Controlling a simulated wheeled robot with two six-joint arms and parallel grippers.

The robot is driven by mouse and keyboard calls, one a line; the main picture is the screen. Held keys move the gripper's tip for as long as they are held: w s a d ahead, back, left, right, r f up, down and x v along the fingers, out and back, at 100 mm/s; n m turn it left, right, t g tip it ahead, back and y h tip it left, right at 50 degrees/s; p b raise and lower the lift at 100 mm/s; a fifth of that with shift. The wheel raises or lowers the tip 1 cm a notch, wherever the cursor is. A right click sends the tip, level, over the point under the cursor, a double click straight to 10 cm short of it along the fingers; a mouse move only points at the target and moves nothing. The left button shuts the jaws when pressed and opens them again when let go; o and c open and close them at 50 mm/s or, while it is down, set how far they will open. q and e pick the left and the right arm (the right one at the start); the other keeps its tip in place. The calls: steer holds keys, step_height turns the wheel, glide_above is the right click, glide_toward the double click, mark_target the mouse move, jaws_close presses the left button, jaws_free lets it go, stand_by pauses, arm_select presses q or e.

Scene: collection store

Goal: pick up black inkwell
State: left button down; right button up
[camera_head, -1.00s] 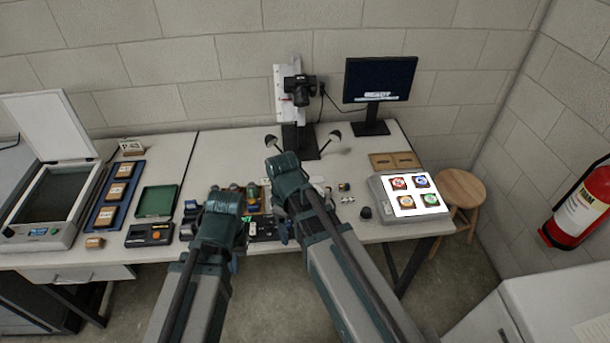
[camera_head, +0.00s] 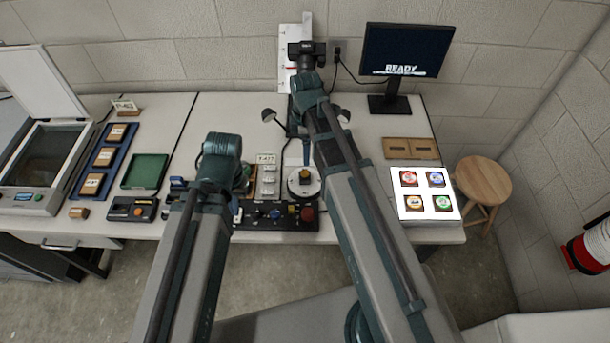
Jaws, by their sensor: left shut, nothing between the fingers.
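I cannot pick out the black inkwell for sure; my right forearm covers part of the table in front of the light box. My left gripper (camera_head: 242,178) is at the end of the arm from the left, over the small items left of centre. It is shut and empty, largely hidden by its own wrist. My right wrist reaches to the copy stand at the back. The right fingers are hidden behind it, so I cannot tell their state.
A black control panel (camera_head: 272,222) with knobs lies at the front edge. A white round plate (camera_head: 293,188) with a small yellow-topped item stands behind it. A lit light box (camera_head: 455,212) is right, a green tray (camera_head: 134,172) left, a monitor (camera_head: 402,52) at the back.

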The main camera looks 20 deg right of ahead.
mark_target(305, 173)
arm_select(q)
step_height(305, 173, down, 8)
steer(key=b, duration=0.8)
steer(key=shift+f, duration=0.25)
arm_select(e)
step_height(305, 173, down, 8)
steer(key=shift+f, duration=0.25)
arm_select(q)
step_height(305, 173, down, 5)
steer(key=b, duration=0.5)
steer(key=shift+f, duration=0.15)
arm_select(e)
step_height(305, 173, down, 5)
steer(key=shift+a+f, duration=0.1)
steer(key=shift+f, duration=0.05)
jaws_close()
